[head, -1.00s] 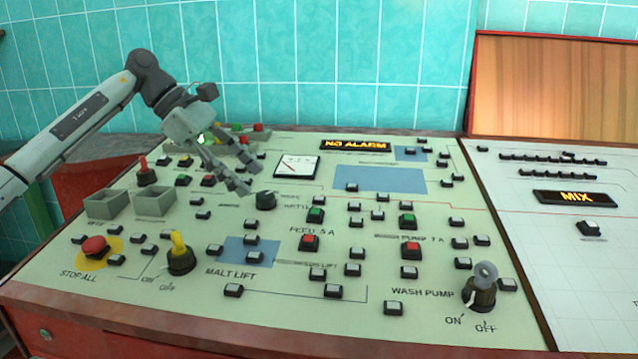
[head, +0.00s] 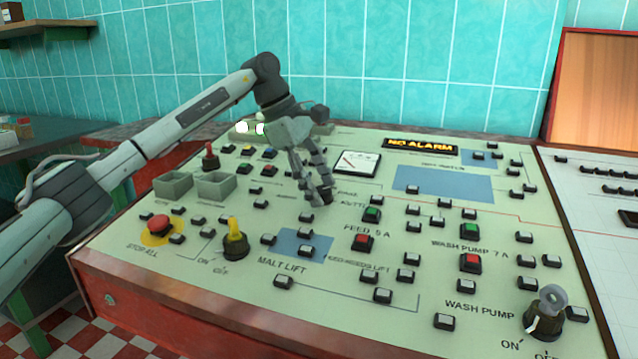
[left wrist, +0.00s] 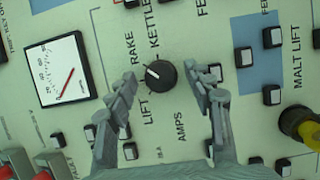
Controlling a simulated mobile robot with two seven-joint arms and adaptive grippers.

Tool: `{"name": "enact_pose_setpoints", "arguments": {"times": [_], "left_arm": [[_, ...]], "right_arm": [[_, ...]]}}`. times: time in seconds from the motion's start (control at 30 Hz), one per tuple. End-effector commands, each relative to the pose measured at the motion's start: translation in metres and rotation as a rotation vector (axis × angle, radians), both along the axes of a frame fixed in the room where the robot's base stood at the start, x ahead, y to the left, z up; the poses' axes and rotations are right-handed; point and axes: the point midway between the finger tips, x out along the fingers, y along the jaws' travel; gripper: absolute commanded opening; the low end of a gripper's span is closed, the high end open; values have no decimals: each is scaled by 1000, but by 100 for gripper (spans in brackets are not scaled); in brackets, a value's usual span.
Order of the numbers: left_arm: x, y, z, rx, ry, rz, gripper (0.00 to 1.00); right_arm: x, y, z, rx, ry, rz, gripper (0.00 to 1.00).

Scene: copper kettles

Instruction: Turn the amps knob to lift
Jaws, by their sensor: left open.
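The black amps knob (left wrist: 161,75) sits on the pale green panel, with LIFT, RAKE, KETTLE and AMPS lettered around it. Its white mark is on its left side in the left wrist view, roughly toward RAKE. My left gripper (left wrist: 163,74) is open, with one fingertip on each side of the knob and gaps visible in that view. In the head view, my left gripper (head: 318,188) points down at the knob (head: 326,198) and partly hides it. Whether a finger touches it, I cannot tell. My right gripper is not in view.
A white dial meter (head: 357,162) lies beside the knob. Small push buttons, including a green one (head: 372,214) and a red one (head: 362,242), surround it. A yellow switch (head: 235,240) and a red stop button (head: 160,226) stand nearer the front left.

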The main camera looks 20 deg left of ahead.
Motion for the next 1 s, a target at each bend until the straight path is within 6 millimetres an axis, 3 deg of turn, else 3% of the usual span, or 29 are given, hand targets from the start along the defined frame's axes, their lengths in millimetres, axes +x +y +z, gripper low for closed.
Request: {"name": "enact_pose_setpoints", "arguments": {"times": [0.17,0.53,1.0], "left_arm": [[0,0,0,0,0,0,50],[0,0,0,0,0,0,4],[-1,1,-1,-22,0,109,2]], "right_arm": [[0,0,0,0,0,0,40],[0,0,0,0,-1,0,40],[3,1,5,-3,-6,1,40]]}}
